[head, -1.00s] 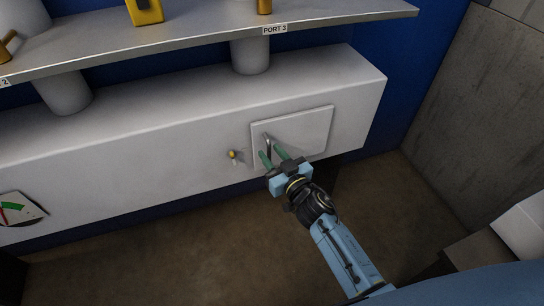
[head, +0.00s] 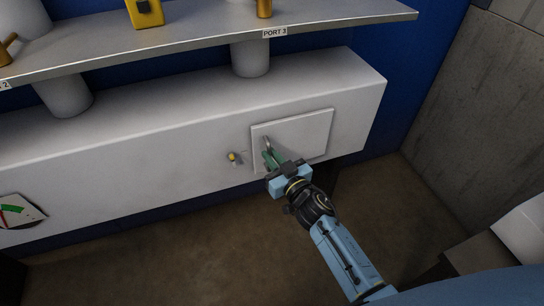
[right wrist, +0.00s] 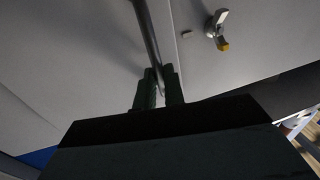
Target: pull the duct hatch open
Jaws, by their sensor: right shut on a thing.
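The duct hatch (head: 308,136) is a pale rectangular panel on the front of the white duct. It looks shut or nearly flush with the duct face. Its bar handle (head: 267,143) stands at the hatch's left side. My right gripper (head: 271,160) has its green fingers closed around the lower part of the handle. In the right wrist view the handle bar (right wrist: 148,35) runs down between the two fingertips (right wrist: 159,84). A small latch with a yellow tip (head: 234,157) sits on the duct just left of the hatch, apart from it. My left gripper is not in view.
The duct (head: 150,145) runs under a grey shelf (head: 200,45) labelled PORT 3, with a yellow device (head: 147,12) on it. A gauge (head: 18,210) is at the lower left. A concrete wall (head: 480,90) stands at right. The brown floor below is clear.

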